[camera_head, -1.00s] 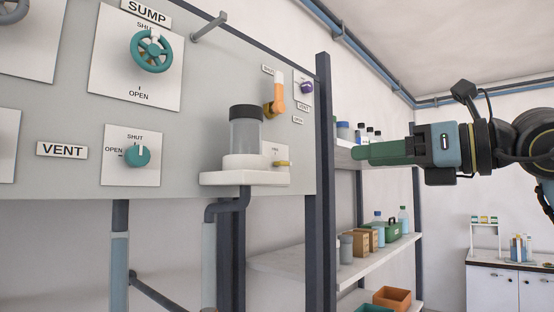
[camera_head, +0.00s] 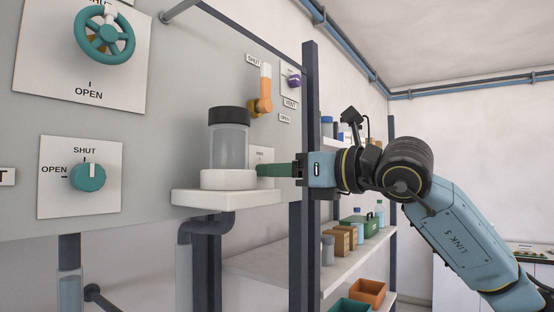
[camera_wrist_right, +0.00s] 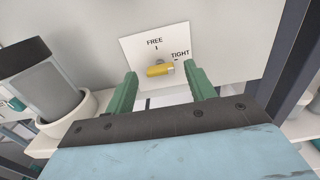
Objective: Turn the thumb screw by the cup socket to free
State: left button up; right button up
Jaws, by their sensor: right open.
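The thumb screw (camera_wrist_right: 160,70) is a small yellow bar on a white plate (camera_wrist_right: 139,46) marked FREE at the top and TIGHT at the right. In the head view the right gripper (camera_head: 268,170) hides the screw. The cup socket (camera_head: 226,179) is a white ring on a shelf, holding a grey cup (camera_head: 229,145) with a black lid. My left gripper is not in view.
An orange-handled lever (camera_head: 264,92) and a purple knob (camera_head: 294,81) sit above the screw plate. A dark post (camera_head: 309,240) and shelves (camera_head: 290,262) with boxes and bottles stand to the right. A teal knob (camera_head: 88,177) and handwheel (camera_head: 104,38) are at left.

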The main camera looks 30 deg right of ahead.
jog(key=shift+w+a, duration=0.25)
jog(key=shift+w, duration=0.4)
jog(key=shift+c, duration=0.7)
jog(key=c, duration=0.8)
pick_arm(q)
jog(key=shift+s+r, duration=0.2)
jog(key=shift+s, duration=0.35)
pick_arm(e)
jog(key=shift+c, duration=0.2)
